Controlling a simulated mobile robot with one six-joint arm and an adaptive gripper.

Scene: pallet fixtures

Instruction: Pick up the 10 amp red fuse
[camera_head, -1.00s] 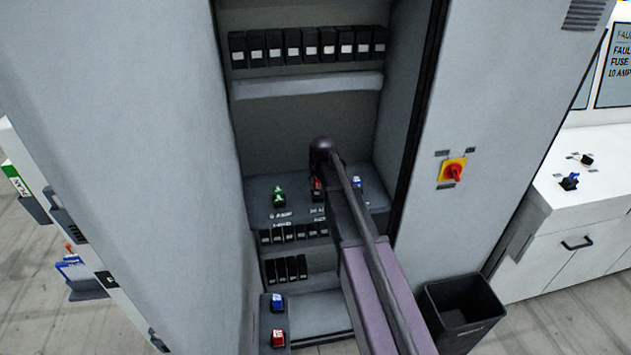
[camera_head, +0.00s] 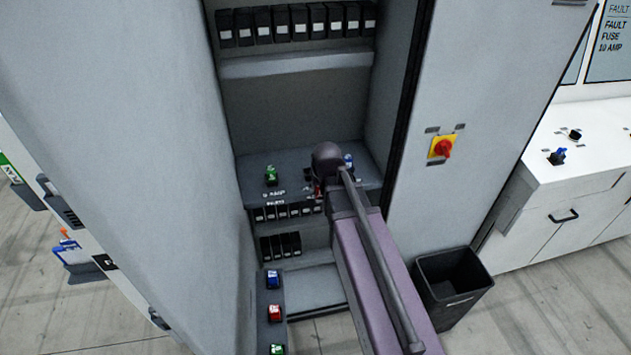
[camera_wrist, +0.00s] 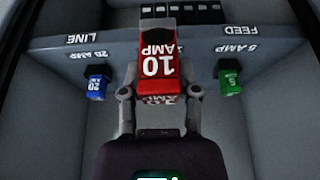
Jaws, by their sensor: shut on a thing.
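The red fuse (camera_wrist: 158,68) marked 10 AMP is between the two fingers of my gripper (camera_wrist: 160,95) in the wrist view, its lettering upside down. My gripper is shut on it. In the head view only a small red part of the fuse (camera_head: 317,190) shows beside my dark wrist, at the front of the cabinet's middle shelf (camera_head: 252,168). The rest is hidden by my arm. The blue 20 amp fuse (camera_wrist: 96,84) and green 5 amp fuse (camera_wrist: 229,82) stand on either side, apart from my fingers.
Cabinet walls close in on both sides of my arm. Black modules (camera_head: 298,22) line the upper shelf. Blue (camera_head: 272,279), red (camera_head: 275,313) and green fuses sit on a lower ledge. A dark bin (camera_head: 452,287) stands at the right, near a white counter (camera_head: 570,190).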

